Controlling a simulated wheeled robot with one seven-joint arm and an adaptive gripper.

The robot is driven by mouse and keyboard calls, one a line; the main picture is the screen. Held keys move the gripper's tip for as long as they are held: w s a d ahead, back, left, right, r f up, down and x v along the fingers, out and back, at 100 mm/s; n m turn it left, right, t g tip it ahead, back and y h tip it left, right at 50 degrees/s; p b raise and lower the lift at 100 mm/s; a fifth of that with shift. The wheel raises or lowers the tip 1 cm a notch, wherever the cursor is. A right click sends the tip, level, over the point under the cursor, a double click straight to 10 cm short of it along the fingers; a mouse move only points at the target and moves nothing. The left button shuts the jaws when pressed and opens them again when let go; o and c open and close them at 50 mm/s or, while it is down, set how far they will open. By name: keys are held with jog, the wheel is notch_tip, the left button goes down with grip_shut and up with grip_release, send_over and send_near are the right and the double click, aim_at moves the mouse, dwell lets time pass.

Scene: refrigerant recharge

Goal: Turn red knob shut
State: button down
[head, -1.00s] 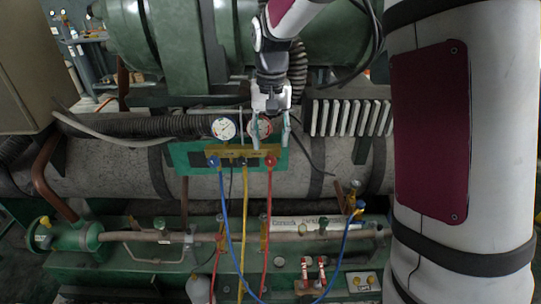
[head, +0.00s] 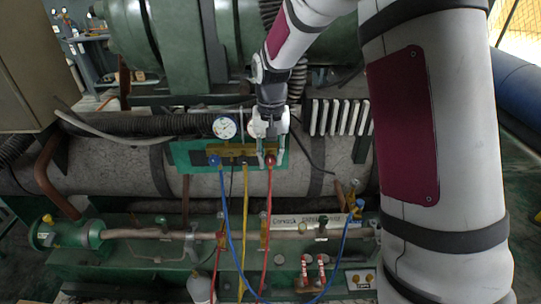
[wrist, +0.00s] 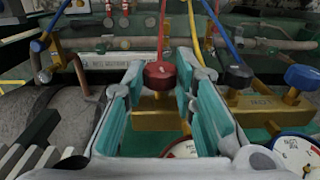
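The red knob (head: 270,160) sits at the right end of the brass manifold (head: 232,150). In the wrist view the red knob (wrist: 160,75) is between the tips of my two fingers, with a gap visible on each side. My gripper (head: 270,153) is open around the knob from above, and its spread fingers also show in the wrist view (wrist: 160,85). A blue knob (head: 214,160) is at the manifold's left end, and a black knob (wrist: 238,77) is between them.
The left gauge (head: 224,127) stands above the manifold on a green plate (head: 181,152). A red hose (head: 268,215), a yellow hose (head: 244,215) and a blue hose (head: 226,215) hang below. White fins (head: 340,117) are to the right.

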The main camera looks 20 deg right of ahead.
jog(key=shift+d+y, duration=0.15)
jog(key=shift+y, duration=0.25)
jog(key=y+p, duration=0.1)
jog(key=t+y+p, duration=0.1)
jog(key=y, duration=0.1)
jog(key=shift+s+d+y, duration=0.2)
jog(key=shift+d+y, duration=0.1)
jog(key=shift+d, duration=0.1)
jog(key=y+p, duration=0.1)
jog(key=t+y, duration=0.1)
jog(key=y, duration=0.1)
jog(key=t+y+p, duration=0.1)
jog(key=y, duration=0.1)
jog(key=shift+d+f+p, duration=0.2)
jog(key=shift+f+p, duration=0.1)
jog(key=shift+p, duration=0.05)
jog(key=shift+d+f+t+y+b, duration=0.1)
jog(key=shift+f+t+y+b, duration=0.35)
jog(key=shift+y, duration=1.2)
jog(key=shift+a+f+t+y+b, duration=0.1)
jog(key=shift+t+y, duration=0.5)
jog(key=shift+y, duration=1)
jog(key=shift+d+f+t+y+b, duration=0.1)
jog(key=shift+f+t+y+b, duration=0.35)
jog(key=shift+y, duration=1.2)
jog(key=shift+r, duration=0.25)
jog(key=c, duration=1.3)
grip_release()
